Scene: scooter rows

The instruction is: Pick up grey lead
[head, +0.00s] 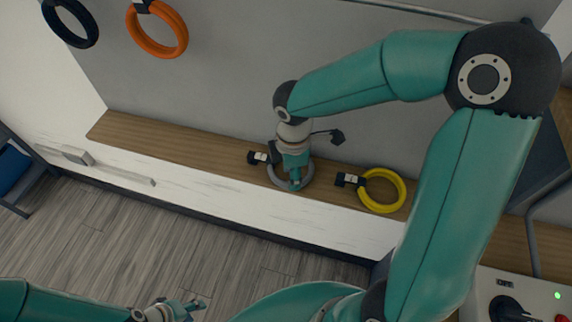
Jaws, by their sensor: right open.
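The grey lead (275,178) is a coiled ring with a black plug, lying on the wooden shelf (215,146). My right gripper (295,184) is over the coil's right part and hides some of it. It is open; I cannot tell whether its fingers touch the coil. My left gripper (190,306) is low at the bottom left, away from the shelf, and its finger opening is too small to tell.
A yellow lead (402,186) lies on the shelf to the right of the grey one. An orange lead (160,50) and a dark lead (75,43) hang on the wall at upper left. A control box (540,292) is at bottom right. The shelf's left part is clear.

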